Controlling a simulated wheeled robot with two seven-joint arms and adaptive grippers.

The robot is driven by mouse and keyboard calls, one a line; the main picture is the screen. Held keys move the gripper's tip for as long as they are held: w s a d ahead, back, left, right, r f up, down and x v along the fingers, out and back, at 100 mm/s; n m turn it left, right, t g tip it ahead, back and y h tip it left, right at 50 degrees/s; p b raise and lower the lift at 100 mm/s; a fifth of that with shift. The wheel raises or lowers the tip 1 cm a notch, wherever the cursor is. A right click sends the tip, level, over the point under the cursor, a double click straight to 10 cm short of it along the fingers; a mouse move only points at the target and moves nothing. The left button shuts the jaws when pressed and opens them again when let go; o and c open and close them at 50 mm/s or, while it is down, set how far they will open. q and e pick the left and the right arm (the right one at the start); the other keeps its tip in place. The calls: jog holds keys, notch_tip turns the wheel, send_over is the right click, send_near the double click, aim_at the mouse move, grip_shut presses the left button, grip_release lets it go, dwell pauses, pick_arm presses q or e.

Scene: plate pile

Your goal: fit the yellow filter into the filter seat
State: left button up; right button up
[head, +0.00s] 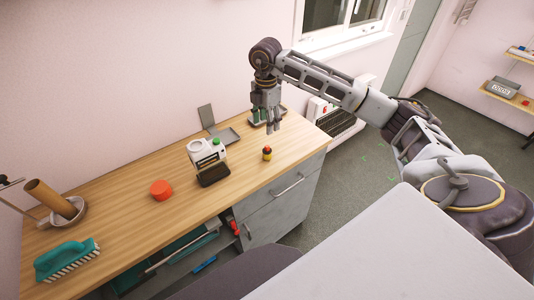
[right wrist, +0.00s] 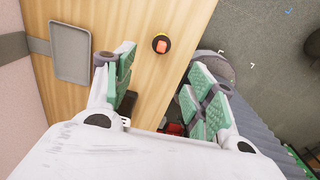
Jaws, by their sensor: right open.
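A small upright piece with a red top, a yellow band and a dark base (head: 267,153) stands on the wooden counter near its front edge. In the right wrist view it shows from above (right wrist: 161,44), beyond my fingertips. I cannot tell whether it is the yellow filter. My right gripper (head: 272,128) is open and empty, pointing down above the counter's right part. In the right wrist view its green-padded fingers (right wrist: 158,85) are spread apart. My left gripper is not in view.
A dark block (head: 214,176) sits before the white device. A grey tray (head: 228,136) lies at the back. A red-orange round thing (head: 161,190), a teal brush (head: 66,261) and a brown tube (head: 50,198) are farther left.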

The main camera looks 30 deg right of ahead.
aim_at(267, 146)
jog(key=shift+f+p, duration=0.5)
jog(key=shift+f, duration=3.85)
jog(key=shift+f, duration=0.1)
notch_tip(267, 146, down, 4)
jog(key=shift+s+d+p, duration=0.1)
jog(key=shift+d+p, duration=0.05)
jog(key=shift+p, duration=0.55)
jog(key=shift+f, duration=0.5)
jog(key=c, duration=1)
